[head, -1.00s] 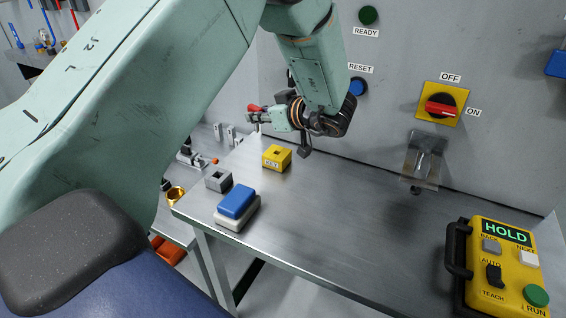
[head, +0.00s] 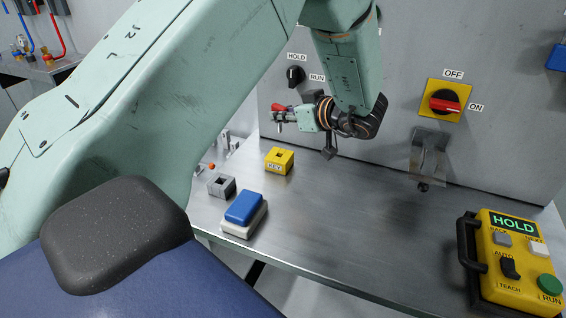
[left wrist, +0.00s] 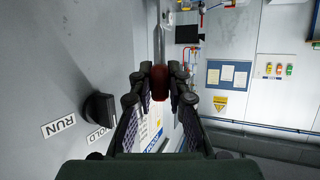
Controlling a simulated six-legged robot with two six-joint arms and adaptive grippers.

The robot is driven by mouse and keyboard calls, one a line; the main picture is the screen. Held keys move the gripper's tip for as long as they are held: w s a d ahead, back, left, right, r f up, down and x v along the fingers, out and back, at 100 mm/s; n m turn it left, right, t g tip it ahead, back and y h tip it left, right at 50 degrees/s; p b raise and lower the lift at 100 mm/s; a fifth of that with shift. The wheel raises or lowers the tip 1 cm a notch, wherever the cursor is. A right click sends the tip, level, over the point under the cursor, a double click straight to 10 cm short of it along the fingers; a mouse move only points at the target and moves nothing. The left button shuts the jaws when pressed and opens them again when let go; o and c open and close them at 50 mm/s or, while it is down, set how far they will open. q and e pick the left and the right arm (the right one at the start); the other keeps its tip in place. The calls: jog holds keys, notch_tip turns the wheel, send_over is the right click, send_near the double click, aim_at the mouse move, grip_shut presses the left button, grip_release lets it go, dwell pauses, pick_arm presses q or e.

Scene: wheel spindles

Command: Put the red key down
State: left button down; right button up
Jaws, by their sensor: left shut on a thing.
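The red key (head: 278,108) is held at the tip of my left gripper (head: 284,118), in the air in front of the grey panel. In the left wrist view the red key (left wrist: 159,82) sits between the two fingers of my left gripper (left wrist: 160,86), which are shut on it. The yellow block marked KEY (head: 279,160), with a dark square hole in its top, stands on the metal table (head: 340,215) below and apart from the key. My right gripper is not in view.
A grey block with a hole (head: 221,186) and a blue-topped box (head: 243,207) stand left of centre. A yellow pendant showing HOLD (head: 512,250) lies at the right. A HOLD/RUN knob (head: 294,75) and a red rotary switch (head: 445,102) are on the panel. The table's middle is clear.

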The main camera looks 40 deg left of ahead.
pick_arm(q)
send_over(282, 157)
notch_tip(282, 157, down, 6)
jog(key=shift+w, duration=0.1)
jog(key=shift+d+f, duration=0.25)
jog(key=shift+f, duration=0.1)
jog(key=f, duration=0.3)
jog(key=shift+a+f+b, duration=0.25)
jog(key=shift+a+b, duration=0.1)
jog(key=shift+b, duration=0.05)
jog(key=shift+f, duration=0.2)
jog(key=shift+d+r, duration=0.1)
jog(key=shift+d, duration=0.15)
jog(key=c, duration=1.6)
grip_release()
jog(key=shift+c, duration=0.2)
jog(key=o, duration=0.3)
jog(key=shift+a, duration=0.2)
jog(key=shift+o, duration=0.2)
